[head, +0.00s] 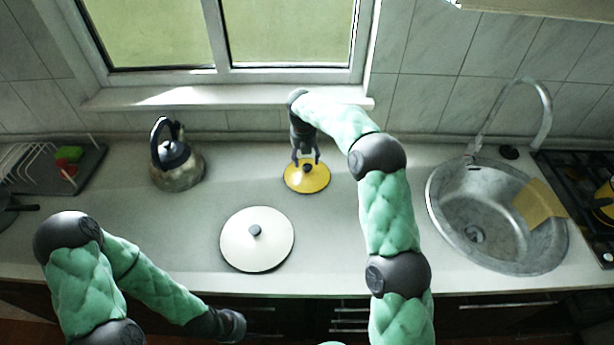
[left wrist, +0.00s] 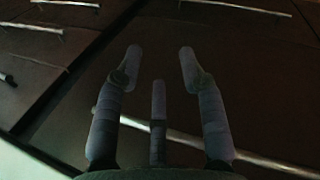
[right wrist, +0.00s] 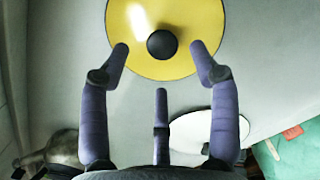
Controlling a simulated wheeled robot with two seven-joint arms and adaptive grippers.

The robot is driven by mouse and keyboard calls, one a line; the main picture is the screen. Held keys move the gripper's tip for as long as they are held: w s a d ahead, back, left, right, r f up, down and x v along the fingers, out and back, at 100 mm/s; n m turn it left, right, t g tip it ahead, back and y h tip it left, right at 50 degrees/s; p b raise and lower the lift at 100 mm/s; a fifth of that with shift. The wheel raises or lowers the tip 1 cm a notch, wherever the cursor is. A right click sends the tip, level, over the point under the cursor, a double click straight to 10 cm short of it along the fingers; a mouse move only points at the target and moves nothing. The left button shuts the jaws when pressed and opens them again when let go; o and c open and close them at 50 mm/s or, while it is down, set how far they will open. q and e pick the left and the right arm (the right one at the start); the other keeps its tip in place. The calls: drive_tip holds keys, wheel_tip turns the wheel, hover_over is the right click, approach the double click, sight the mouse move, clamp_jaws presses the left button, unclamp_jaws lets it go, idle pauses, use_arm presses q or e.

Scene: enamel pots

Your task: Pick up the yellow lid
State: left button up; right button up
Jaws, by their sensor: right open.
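The yellow lid (head: 318,183) lies flat on the counter below the window. It has a dark round knob (right wrist: 162,44) in the middle, and its yellow face fills the top of the right wrist view (right wrist: 190,20). My right gripper (head: 306,160) is above the lid, pointing down. In the right wrist view its two fingertips (right wrist: 160,50) are apart on either side of the knob, with a gap to it, and hold nothing. My left gripper (head: 235,325) hangs low in front of the counter. Its fingers are spread and empty in the left wrist view (left wrist: 160,60).
A large white lid (head: 265,252) lies on the counter in front of the yellow lid. A kettle (head: 180,172) stands to the left, with a dish rack (head: 40,165) further left. A sink (head: 485,245) is to the right. The counter right of the lids is mostly clear.

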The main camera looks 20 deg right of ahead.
sight(307, 167)
drive_tip(key=shift+f, duration=0.6)
drive_tip(key=f, duration=0.1)
drive_tip(key=f+b, duration=0.1)
drive_tip(key=f, duration=0.2)
drive_tip(key=shift+w+d+b, duration=0.15)
drive_tip(key=shift+d+b, duration=0.1)
drive_tip(key=shift+b, duration=0.05)
drive_tip(key=shift+r, duration=0.1)
drive_tip(key=c, duration=1.2)
